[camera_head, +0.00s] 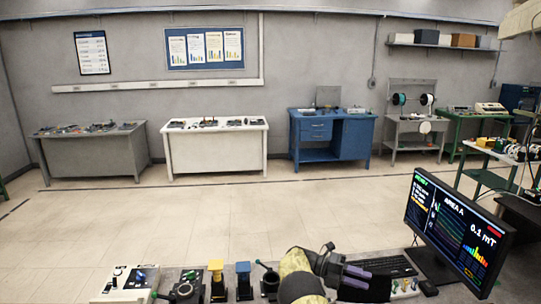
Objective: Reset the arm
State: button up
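My arm shows at the bottom centre, with a yellow-and-dark patterned link. My gripper (368,277) is at its right end, low over the near bench and pointing right. Its dark fingers look close together, but it is too small to tell whether they are open or shut. I see nothing clearly held. It is in front of the keyboard (385,265) and left of the monitor (460,228), which reads "AREA A" and "0.1 mT".
The near bench holds a white control box (127,284), a yellow-topped block (216,281) and a blue-topped block (243,281). Across an open tiled floor (210,215) stand a grey table (92,155), a white table (214,150) and a blue desk (332,137). Cluttered benches stand at right.

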jog(key=s+d+f+m+t+y+b, duration=0.2)
jog(key=s+f+m+y+b, duration=0.1)
jog(key=s+m+y, duration=0.4)
jog(key=s+a+m+t+y+b, duration=0.3)
jog(key=s+a+m, duration=0.4)
jog(key=s+m, duration=0.3)
jog(key=s+a+m+t+y+b, duration=0.3)
jog(key=s+a+m+t+y, duration=0.2)
jog(key=s+m, duration=0.5)
jog(key=a+m, duration=0.1)
jog(key=m, duration=0.2)
jog(key=shift+s+a+f+y+b, duration=0.3)
jog(key=shift+s+a+f+y, duration=0.05)
jog(key=shift+s+a+y, duration=0.05)
jog(key=shift+d, duration=0.1)
